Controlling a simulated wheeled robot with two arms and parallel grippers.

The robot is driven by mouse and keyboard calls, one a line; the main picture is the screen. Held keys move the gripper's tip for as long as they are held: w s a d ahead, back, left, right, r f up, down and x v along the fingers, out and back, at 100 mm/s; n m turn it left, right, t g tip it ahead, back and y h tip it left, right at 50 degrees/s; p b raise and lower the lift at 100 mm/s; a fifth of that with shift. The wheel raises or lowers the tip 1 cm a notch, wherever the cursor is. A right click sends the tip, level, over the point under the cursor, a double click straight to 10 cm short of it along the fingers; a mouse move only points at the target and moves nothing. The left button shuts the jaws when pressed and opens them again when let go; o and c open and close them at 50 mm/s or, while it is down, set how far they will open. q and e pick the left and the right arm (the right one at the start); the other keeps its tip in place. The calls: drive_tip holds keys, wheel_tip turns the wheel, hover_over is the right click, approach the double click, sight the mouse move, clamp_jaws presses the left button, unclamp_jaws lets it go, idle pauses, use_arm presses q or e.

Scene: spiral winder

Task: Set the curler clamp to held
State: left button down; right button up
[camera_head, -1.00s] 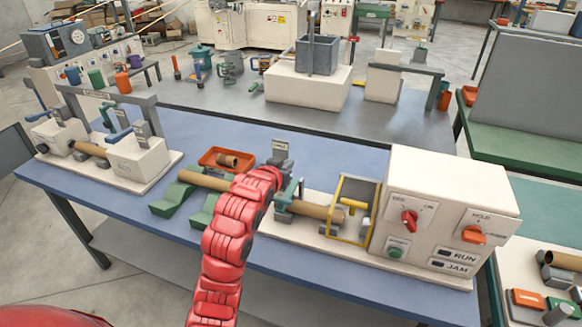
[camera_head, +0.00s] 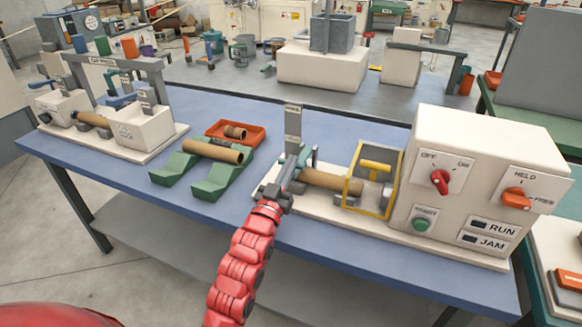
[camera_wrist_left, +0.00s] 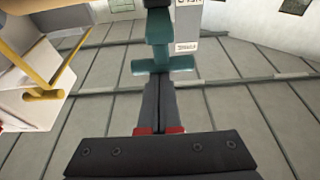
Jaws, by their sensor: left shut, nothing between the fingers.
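The curler clamp is a teal lever (camera_head: 308,160) in front of an upright grey label plate (camera_head: 293,123), at the left end of the curler's cream base. In the left wrist view the teal crossbar (camera_wrist_left: 163,65) lies just ahead of my fingertips, with a white label behind it reading upside down, apparently "HELD". My left gripper (camera_head: 290,170) is shut and empty, close in front of the lever. It shows in the left wrist view (camera_wrist_left: 159,85), with its tips at or very near the crossbar; contact is unclear. My right gripper is out of view.
A cardboard tube (camera_head: 333,181) runs from the clamp to a yellow-framed guard (camera_head: 360,200). A control box (camera_head: 480,160) with a red OFF/ON knob and an orange HELD/FREE knob stands right. A tube (camera_head: 212,151) rests on green cradles to the left.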

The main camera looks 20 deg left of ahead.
use_arm(q)
drive_tip(key=shift+f, duration=0.3)
drive_tip(key=r, duration=0.1)
drive_tip(key=w+r, duration=0.1)
drive_tip(key=r, duration=0.1)
drive_tip(key=shift+w+r+p, duration=0.2)
drive_tip(key=shift+r+p, duration=0.05)
drive_tip(key=shift+p, duration=0.05)
drive_tip(key=v, duration=0.9)
drive_tip(key=shift+s+r+b, duration=0.3)
drive_tip(key=shift+s+b, duration=0.05)
drive_tip(key=shift+s, duration=0.15)
